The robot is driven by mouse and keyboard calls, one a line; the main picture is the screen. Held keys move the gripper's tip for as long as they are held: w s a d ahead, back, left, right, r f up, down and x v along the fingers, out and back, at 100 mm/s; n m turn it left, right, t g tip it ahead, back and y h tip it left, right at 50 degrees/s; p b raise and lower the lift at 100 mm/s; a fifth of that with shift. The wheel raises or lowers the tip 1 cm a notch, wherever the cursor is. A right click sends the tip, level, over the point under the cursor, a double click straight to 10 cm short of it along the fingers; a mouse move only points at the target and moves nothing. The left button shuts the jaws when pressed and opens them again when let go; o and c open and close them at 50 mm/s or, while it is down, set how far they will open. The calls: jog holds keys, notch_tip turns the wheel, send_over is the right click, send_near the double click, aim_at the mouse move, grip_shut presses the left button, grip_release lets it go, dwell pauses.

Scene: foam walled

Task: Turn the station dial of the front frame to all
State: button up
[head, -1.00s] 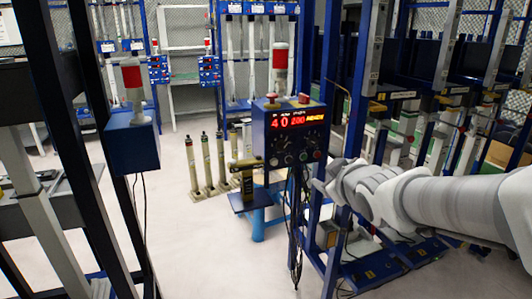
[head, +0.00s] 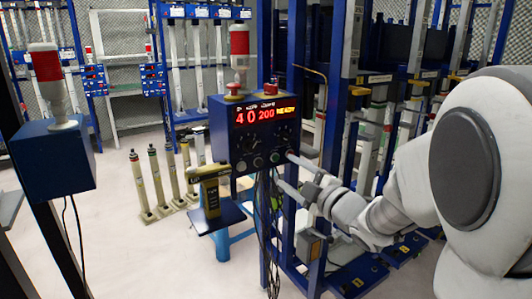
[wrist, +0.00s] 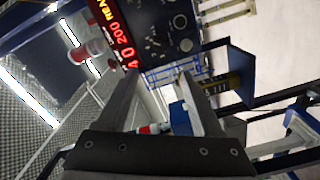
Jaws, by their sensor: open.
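The blue control box (head: 221,130) of the front frame faces me, with a red lit display (head: 264,115) reading 40, 200 and what looks like READY. Below the display are small dark dials (head: 252,141) and round buttons (head: 274,157). Their labels are too small to read, so I cannot tell which dial is the station dial or where it points. My gripper (head: 284,170) is open and empty, its fingertips by the box's lower right corner. In the wrist view, the box face with its dials (wrist: 153,42) appears turned sideways, beyond the fingertips (wrist: 158,75).
Another blue box (head: 50,165) is at left. Several cylinders (head: 155,180) stand behind.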

aim_at(252, 148)
jog(key=b+x, duration=0.1)
jog(key=x, duration=1.6)
jog(key=shift+w+a+b, duration=0.15)
jog(key=shift+w+b, duration=0.05)
jog(key=shift+b, duration=0.1)
grip_shut()
